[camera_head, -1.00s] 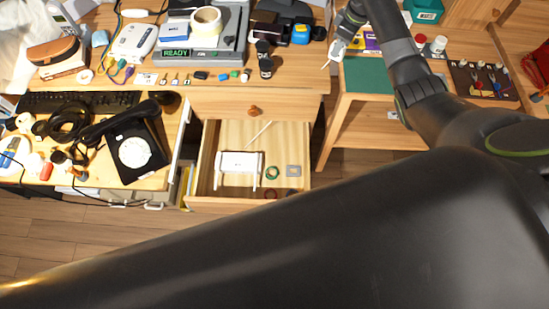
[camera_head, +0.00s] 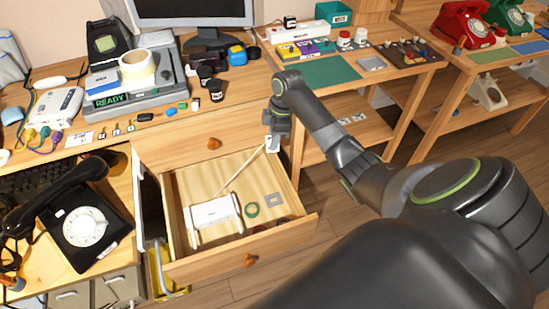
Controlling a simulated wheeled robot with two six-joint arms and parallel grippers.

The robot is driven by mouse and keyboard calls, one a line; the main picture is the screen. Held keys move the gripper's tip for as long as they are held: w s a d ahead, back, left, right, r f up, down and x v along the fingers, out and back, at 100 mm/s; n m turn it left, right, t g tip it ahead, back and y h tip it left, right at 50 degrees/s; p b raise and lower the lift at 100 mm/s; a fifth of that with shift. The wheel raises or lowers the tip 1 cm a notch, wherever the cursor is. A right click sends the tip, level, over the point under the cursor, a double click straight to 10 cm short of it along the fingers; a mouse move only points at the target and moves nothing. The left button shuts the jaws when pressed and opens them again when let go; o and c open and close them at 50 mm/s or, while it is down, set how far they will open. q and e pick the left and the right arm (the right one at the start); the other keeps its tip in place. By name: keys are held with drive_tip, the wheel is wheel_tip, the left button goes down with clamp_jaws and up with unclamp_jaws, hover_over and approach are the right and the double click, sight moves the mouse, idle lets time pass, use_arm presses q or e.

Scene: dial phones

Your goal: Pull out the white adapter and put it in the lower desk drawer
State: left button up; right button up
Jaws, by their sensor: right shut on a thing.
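My right gripper (camera_head: 272,140) points down and is shut on a small white piece, which looks like the white adapter (camera_head: 271,146). It is over the right back part of the open lower desk drawer (camera_head: 300,222). Whether the adapter is above the drawer floor or touching anything is hard to tell. The drawer holds a white rectangular item (camera_head: 213,213), a green ring (camera_head: 252,210), a grey square (camera_head: 274,199) and a thin pale stick (camera_head: 240,172). My left gripper is not in view.
The upper drawer (camera_head: 180,145) above is shut. A white power strip (camera_head: 297,31) with a black plug (camera_head: 290,21) lies on the right-hand table, near a green mat (camera_head: 331,71). A black dial phone (camera_head: 85,225) stands left of the drawer. The drawer's middle back has bare floor.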

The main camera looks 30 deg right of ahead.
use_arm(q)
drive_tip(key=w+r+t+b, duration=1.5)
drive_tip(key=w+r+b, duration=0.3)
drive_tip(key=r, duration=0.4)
use_arm(e)
drive_tip(key=s+f+n, duration=0.1)
drive_tip(key=f, duration=0.6)
drive_tip(key=s+a+f, duration=0.1)
drive_tip(key=f, duration=0.6)
drive_tip(key=s+a+f+n+b, duration=0.1)
drive_tip(key=f, duration=0.6)
drive_tip(key=shift+s+f+n, duration=0.1)
drive_tip(key=shift+f+n, duration=0.2)
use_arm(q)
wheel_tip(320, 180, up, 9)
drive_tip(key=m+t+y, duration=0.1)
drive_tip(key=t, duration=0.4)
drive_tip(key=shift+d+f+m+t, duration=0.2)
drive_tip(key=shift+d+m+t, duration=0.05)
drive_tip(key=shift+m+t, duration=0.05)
use_arm(e)
drive_tip(key=shift+f, duration=0.35)
use_arm(q)
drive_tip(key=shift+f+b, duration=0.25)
drive_tip(key=shift+b, duration=0.1)
use_arm(e)
drive_tip(key=shift+f, duration=0.95)
drive_tip(key=o, duration=0.8)
